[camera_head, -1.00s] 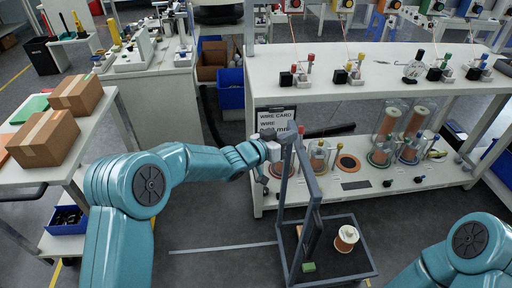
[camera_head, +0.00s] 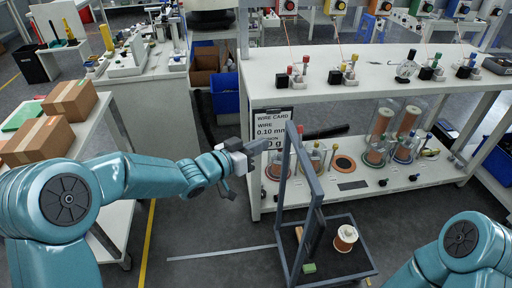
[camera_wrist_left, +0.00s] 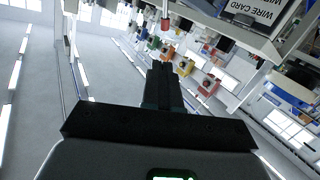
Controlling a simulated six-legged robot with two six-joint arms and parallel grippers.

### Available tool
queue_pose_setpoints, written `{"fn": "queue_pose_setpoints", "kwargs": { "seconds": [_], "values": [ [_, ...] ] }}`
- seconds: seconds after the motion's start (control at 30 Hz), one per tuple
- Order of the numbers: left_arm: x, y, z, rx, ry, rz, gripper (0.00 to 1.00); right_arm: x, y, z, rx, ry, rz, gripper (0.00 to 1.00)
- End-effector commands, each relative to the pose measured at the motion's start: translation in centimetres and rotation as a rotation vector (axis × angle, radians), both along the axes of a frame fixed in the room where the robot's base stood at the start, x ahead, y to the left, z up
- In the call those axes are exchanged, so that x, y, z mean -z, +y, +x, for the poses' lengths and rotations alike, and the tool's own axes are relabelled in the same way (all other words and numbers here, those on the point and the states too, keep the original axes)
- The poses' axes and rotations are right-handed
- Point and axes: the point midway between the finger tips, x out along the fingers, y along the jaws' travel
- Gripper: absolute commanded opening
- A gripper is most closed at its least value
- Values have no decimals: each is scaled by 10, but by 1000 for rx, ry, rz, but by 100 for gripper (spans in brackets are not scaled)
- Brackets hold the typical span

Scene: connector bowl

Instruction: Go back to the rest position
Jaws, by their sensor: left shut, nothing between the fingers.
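My left gripper (camera_head: 262,146) is at the middle of the head view, in front of the white bench's left end and to the left of the grey cart frame. It is shut and empty. In the left wrist view its closed fingers (camera_wrist_left: 163,88) point up into the room, with nothing between them. My right arm (camera_head: 462,245) shows only in part at the lower right; its gripper is out of view.
A grey cart (camera_head: 330,272) with an upright frame stands on the floor, carrying a copper-wire spool (camera_head: 345,238). The white bench (camera_head: 350,90) with a wire card (camera_head: 271,130) stands behind. Cardboard boxes (camera_head: 38,142) sit on the left table.

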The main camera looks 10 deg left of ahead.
Motion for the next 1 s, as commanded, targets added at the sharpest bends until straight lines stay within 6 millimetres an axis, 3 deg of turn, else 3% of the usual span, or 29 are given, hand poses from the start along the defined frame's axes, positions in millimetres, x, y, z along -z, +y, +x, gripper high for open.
{"fn": "queue_pose_setpoints", "kwargs": {
  "seconds": [0.57, 0.63, 0.73, 0.83, 0.9, 0.97, 1.0],
  "values": [
    [-1, 7, -4, -4, 3, 1, 0, -1, 0, 0, 0, 0, 0, 43],
    [12, 11, -3, -11, 33, 0, 0, -5, 0, 0, 0, 0, 0, 43],
    [60, 12, -14, -20, 153, -16, 0, -10, 0, 0, 0, 0, 0, 43],
    [133, 15, -44, -86, 375, -56, 0, -16, 0, 0, 0, 0, 0, 43],
    [184, 18, -76, -146, 546, -62, 0, -19, 0, 0, 0, 0, 0, 43],
    [222, 21, -109, -197, 689, -55, 0, -22, 0, 0, 0, 0, 0, 43],
    [245, 23, -134, -228, 784, -41, 0, -23, 0, 0, 0, 0, 0, 43]
  ]
}}
